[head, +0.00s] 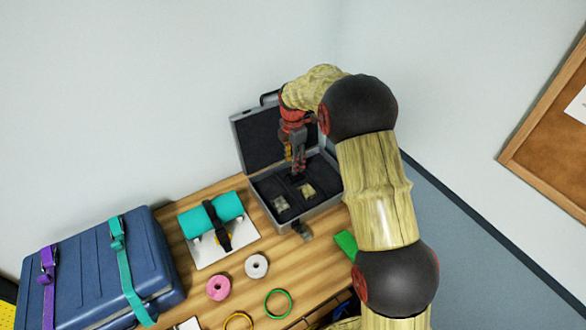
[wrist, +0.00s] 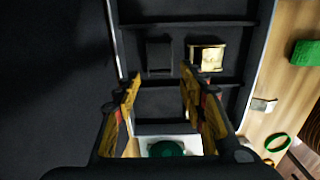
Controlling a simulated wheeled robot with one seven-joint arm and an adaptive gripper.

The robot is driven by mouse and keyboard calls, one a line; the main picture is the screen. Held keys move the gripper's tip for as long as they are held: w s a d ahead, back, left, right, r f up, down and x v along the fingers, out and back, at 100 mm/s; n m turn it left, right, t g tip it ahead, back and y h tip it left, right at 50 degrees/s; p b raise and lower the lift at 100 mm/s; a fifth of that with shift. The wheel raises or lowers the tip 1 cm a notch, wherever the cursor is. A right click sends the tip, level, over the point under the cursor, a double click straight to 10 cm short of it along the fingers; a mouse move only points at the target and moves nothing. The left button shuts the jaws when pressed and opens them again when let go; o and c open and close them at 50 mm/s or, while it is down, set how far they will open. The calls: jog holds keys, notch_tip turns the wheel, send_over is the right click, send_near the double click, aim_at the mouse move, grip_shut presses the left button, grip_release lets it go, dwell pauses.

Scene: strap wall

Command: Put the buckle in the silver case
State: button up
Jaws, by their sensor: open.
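The silver case (head: 327,207) stands open on the table, with a dark divided inside; its compartments also show in the wrist view (wrist: 160,98). A brassy piece that looks like a buckle (head: 307,190) lies in one compartment; it shows in the wrist view (wrist: 207,55) beyond the right finger. My gripper (head: 298,170) points down over the case. In the wrist view its fingers (wrist: 160,88) are apart with nothing seen between them.
The raised lid (head: 262,142) stands behind my gripper. A blue suitcase (head: 95,275) with straps is at the left. A teal roll (head: 196,222) lies on a white board. Pink (head: 219,280) and white (head: 248,272) rolls, a green ring (head: 289,301) and a green block (head: 345,243) are in front.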

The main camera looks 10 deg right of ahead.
jog(key=s+r+m+t, duration=0.1)
jog(key=s+r+m, duration=0.4)
jog(key=r, duration=1.1)
jog(key=s+r+m+t, duration=0.2)
jog(key=s+r+m, duration=0.45)
jog(key=s, duration=0.65)
jog(key=s+r+m+t, duration=0.2)
jog(key=s+m, duration=0.8)
jog(key=s, duration=1.2)
jog(key=shift+s+d+r+t+p, duration=0.15)
jog(key=shift+d+r+t+p, duration=0.05)
jog(key=shift+d+t+p, duration=0.2)
jog(key=shift+f+b, duration=0.5)
